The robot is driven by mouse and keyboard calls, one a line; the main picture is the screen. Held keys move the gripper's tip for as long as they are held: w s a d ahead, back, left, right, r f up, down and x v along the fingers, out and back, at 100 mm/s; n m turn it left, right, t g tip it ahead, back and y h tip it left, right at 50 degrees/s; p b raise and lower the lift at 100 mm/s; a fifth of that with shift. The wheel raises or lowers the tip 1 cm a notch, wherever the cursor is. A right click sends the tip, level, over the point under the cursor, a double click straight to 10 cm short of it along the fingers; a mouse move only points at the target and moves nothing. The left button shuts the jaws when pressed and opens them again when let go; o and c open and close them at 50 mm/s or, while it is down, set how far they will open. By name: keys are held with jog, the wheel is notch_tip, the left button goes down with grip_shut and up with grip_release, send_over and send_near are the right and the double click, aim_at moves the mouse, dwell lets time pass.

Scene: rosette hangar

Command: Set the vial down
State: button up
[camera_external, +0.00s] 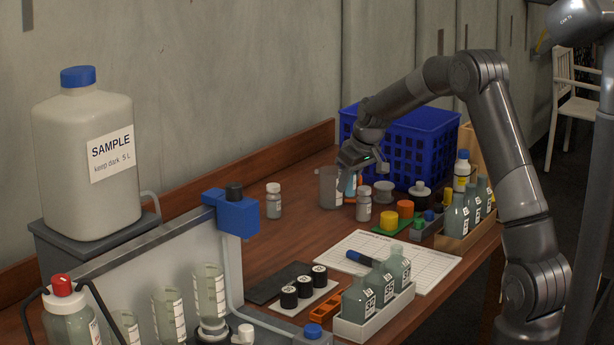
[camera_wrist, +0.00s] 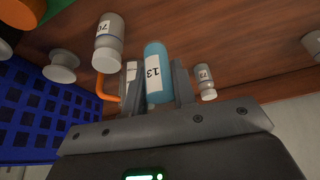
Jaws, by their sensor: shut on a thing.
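My gripper (camera_external: 358,164) is shut on a blue vial with a white label reading 13 (camera_wrist: 155,84). In the wrist view the vial stands between the two fingers (camera_wrist: 159,88). In the external view the blue vial (camera_external: 350,185) shows below the gripper, partly hidden, just right of a clear beaker (camera_external: 328,188). Its foot is hidden there, so I cannot tell whether it touches the table (camera_external: 290,240).
A blue crate (camera_external: 415,150) stands behind the gripper; it fills the left of the wrist view (camera_wrist: 38,110). Small capped vials (camera_external: 364,203) (camera_external: 273,202) stand nearby. An orange part (camera_wrist: 106,88) lies close beside the fingers. A paper sheet (camera_external: 425,272) lies farther forward.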

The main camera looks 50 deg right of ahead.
jog(key=w+a+f, duration=0.2)
jog(key=w, duration=0.1)
jog(key=w+a+f, duration=0.3)
jog(key=shift+a, duration=0.15)
jog(key=shift+f, duration=1.85)
jog(key=shift+f, duration=0.15)
jog(key=o, duration=1)
